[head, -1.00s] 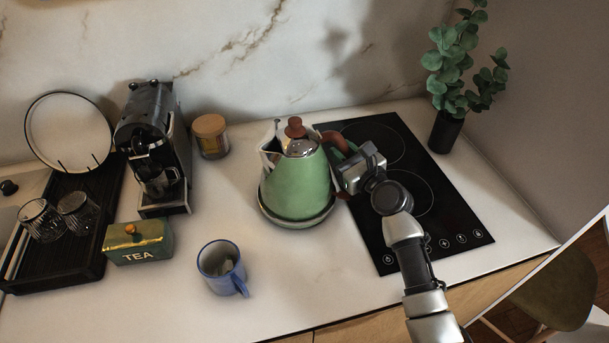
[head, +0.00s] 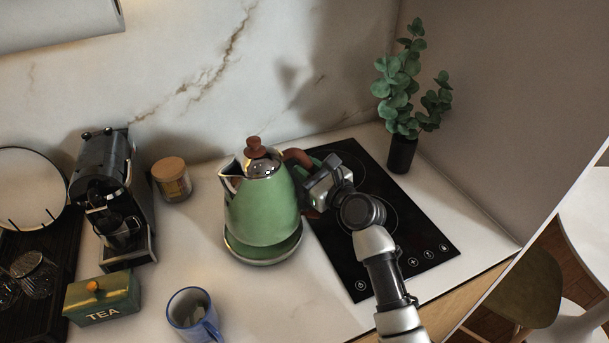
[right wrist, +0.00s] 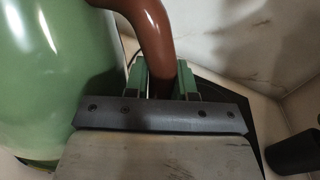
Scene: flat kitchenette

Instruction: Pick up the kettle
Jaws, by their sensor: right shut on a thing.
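The green kettle (head: 262,205) has a chrome top, a brown lid knob and a brown handle (head: 298,157). It is upright over its round base (head: 262,256) on the counter; I cannot tell whether a small gap separates them. My right gripper (head: 316,190) is at the kettle's right side, shut on the handle. In the right wrist view the brown handle (right wrist: 150,35) runs down between the two green-padded fingers (right wrist: 163,82), with the kettle body (right wrist: 55,75) close on the left. My left gripper is not in view.
A black cooktop (head: 400,235) lies right of the kettle, under my right arm. A potted plant (head: 402,153) stands behind it. A lidded jar (head: 172,182), coffee machine (head: 103,180), tea tin (head: 105,300) and blue mug (head: 192,312) are to the left. Counter around the base is clear.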

